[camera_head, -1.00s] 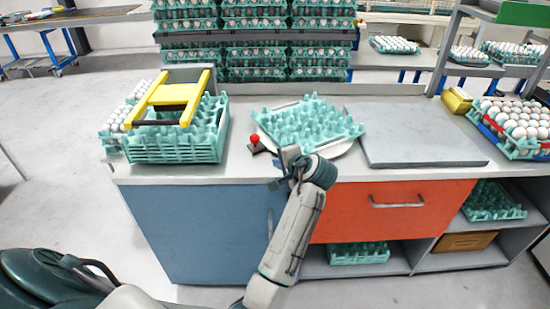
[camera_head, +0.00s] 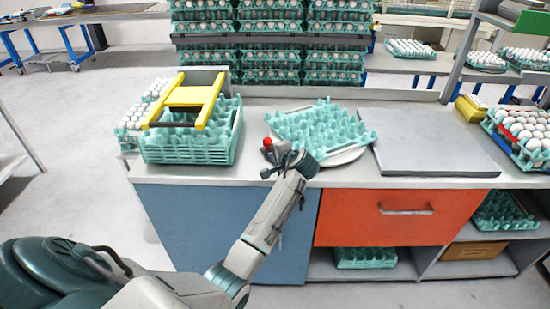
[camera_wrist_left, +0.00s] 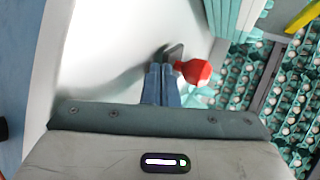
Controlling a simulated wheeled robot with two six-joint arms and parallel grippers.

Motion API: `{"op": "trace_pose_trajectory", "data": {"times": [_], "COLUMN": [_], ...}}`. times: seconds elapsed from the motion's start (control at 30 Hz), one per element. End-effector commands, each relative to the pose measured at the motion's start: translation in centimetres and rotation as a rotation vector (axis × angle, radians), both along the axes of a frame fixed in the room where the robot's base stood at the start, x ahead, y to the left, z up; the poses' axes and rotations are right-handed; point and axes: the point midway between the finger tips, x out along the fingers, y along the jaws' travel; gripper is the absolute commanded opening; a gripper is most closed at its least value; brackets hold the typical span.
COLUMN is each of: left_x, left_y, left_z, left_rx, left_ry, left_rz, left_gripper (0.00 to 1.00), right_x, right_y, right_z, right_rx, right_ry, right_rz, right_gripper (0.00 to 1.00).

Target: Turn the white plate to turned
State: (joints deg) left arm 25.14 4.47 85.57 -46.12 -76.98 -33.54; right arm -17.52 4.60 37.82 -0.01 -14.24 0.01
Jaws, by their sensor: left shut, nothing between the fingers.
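The round white plate (camera_head: 345,158) lies on the counter under a teal egg tray (camera_head: 322,126); only its front and right rim show, the rest is hidden by the tray. My left gripper (camera_head: 269,169) is at the counter's front edge, left of the plate. It is shut and empty. In the left wrist view the closed fingers (camera_wrist_left: 161,80) are right beside a red knob (camera_wrist_left: 194,72) on a small dark base; I cannot tell whether they touch. The red knob (camera_head: 267,142) stands just left of the plate in the head view. My right gripper is not in view.
A teal crate (camera_head: 190,150) with a yellow frame (camera_head: 190,97) stands at the left. A grey slab (camera_head: 435,155) lies right of the plate. Stacked egg trays (camera_head: 270,45) stand behind the counter. An orange drawer (camera_head: 385,218) is below.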

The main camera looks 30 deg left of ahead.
Motion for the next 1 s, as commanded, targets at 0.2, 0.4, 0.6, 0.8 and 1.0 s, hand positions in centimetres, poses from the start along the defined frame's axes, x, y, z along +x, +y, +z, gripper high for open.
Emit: {"op": "trace_pose_trajectory", "data": {"times": [0.2,0.4,0.6,0.8,1.0], "left_x": [0.0,0.2,0.7,1.6,2.7], "left_y": [0.1,1.0,2.6,4.5,6.4], "left_z": [0.1,0.2,0.4,0.4,0.3], "left_rx": [0.0,0.002,0.004,0.003,0.003], "left_ry": [0.0,0.002,0.002,0.003,0.002], "left_rz": [-0.006,-0.041,-0.113,-0.21,-0.31], "left_gripper": [0.0,0.0,0.0,0.0,0.0], "right_x": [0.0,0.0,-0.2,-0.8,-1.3], "right_y": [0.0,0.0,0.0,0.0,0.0], "right_z": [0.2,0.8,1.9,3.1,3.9], "right_rx": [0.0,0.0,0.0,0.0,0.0], "right_ry": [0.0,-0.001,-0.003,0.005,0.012], "right_rz": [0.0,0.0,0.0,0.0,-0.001], "right_gripper": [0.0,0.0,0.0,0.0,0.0]}}
